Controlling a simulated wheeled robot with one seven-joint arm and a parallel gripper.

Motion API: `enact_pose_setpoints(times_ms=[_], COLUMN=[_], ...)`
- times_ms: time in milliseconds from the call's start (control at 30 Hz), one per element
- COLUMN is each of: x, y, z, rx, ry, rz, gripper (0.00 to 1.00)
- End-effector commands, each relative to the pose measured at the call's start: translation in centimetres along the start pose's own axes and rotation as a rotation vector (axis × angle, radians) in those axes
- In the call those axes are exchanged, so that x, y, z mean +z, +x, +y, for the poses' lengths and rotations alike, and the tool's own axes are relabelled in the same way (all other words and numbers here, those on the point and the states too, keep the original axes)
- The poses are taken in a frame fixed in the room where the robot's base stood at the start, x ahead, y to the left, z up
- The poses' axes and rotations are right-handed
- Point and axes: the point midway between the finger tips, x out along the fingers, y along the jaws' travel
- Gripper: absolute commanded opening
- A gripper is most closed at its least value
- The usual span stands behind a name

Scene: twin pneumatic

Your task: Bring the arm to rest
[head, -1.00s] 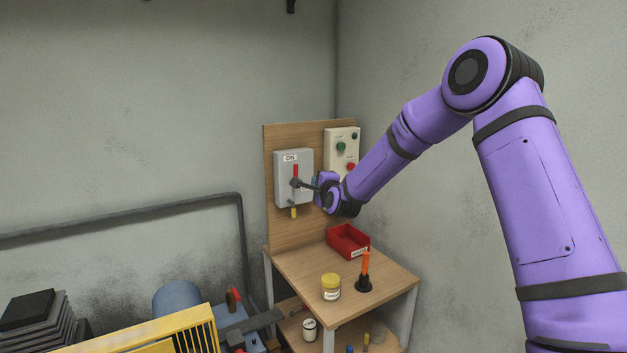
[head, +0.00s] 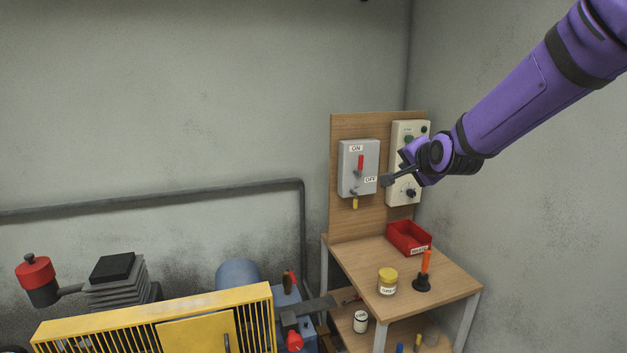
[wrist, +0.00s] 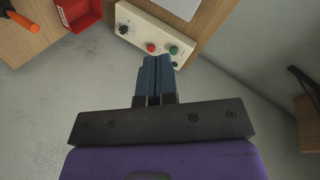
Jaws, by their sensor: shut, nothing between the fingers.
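My purple arm reaches in from the upper right of the head view. My gripper (head: 388,180) is shut and empty, its fingers pointing left in front of the panel, just right of the grey switch box (head: 348,185). The box's red lever (head: 361,162) stands up below the ON label. In the wrist view the blue fingers (wrist: 155,64) lie together with nothing between them. My wrist partly hides the cream control box (head: 398,135), which also shows in the wrist view (wrist: 140,25).
A wooden workbench (head: 375,258) below holds a red bin (head: 405,240), a yellow-lidded jar (head: 387,282) and an orange-handled tool (head: 426,262) in a black stand. A yellow slatted guard (head: 130,325) and machinery stand at lower left. The left wall area is open, apart from a pipe (head: 200,201).

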Motion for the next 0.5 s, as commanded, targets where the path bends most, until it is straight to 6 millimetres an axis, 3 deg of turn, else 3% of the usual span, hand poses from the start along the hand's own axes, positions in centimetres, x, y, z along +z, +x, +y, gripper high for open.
enact_pose_setpoints(times_ms=[33,267,500], x=[-0.1,0.0,0.8], y=[-1.9,-10.1,-19.0], z=[-0.1,1.2,3.8], rx=[0.027,0.176,0.309], ry=[-0.055,-0.298,-0.514], rz=[-0.007,-0.077,-0.184], gripper=[0.0,0.0,0.0])
